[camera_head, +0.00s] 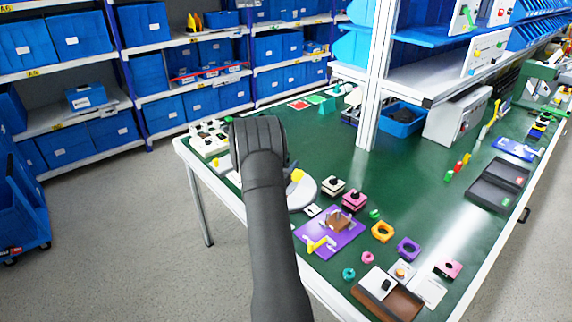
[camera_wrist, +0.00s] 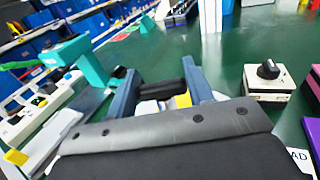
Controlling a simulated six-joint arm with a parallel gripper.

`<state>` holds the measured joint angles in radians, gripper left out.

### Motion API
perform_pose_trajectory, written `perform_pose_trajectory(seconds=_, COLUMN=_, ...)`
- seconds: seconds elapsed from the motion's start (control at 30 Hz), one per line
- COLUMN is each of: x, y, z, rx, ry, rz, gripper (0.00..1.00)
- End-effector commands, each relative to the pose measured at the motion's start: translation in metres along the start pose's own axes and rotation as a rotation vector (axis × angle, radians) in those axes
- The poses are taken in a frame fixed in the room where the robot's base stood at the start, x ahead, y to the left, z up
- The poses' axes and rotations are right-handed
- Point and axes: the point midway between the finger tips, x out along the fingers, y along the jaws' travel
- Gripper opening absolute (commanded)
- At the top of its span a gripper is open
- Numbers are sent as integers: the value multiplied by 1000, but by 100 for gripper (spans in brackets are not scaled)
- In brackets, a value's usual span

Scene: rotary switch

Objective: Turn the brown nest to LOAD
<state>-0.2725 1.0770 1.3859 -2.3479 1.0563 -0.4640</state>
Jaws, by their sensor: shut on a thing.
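A brown block (camera_head: 338,221), perhaps the nest, sits on a purple plate (camera_head: 318,245) at the table's near edge. A white label (camera_head: 312,211) lies beside the plate; in the wrist view a label (camera_wrist: 299,156) shows the letters "AD". My gripper (camera_wrist: 165,92) is over a pale round disc (camera_head: 304,192), left of the purple plate. Its blue-grey fingers are closed on a black bar (camera_wrist: 168,93). My arm hides the fingers in the head view, and the wrist housing hides much of the disc.
A cream switch with a black knob (camera_head: 332,185) and a pink one (camera_head: 354,199) stand right of the disc. A white block with several knobs (camera_head: 208,138) is at the left. A white post (camera_head: 379,75) rises behind. Green tabletop (camera_head: 410,180) is clear farther right.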

Motion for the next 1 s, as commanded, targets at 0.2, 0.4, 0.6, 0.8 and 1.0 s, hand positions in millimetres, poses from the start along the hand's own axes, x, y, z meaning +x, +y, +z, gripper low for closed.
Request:
perform_pose_trajectory(seconds=0.2, x=1, y=-2, z=1, rx=-1, ry=-3, rz=117, gripper=6)
perform_pose_trajectory(seconds=0.4, x=1, y=-1, z=2, rx=0, ry=-3, rz=208, gripper=6)
perform_pose_trajectory(seconds=0.6, x=0, y=0, z=1, rx=1, ry=-2, rz=241, gripper=6)
perform_pose_trajectory(seconds=0.8, x=0, y=0, z=1, rx=1, ry=-1, rz=241, gripper=6)
perform_pose_trajectory(seconds=1.0, x=0, y=0, z=1, rx=1, ry=-1, rz=240, gripper=69)
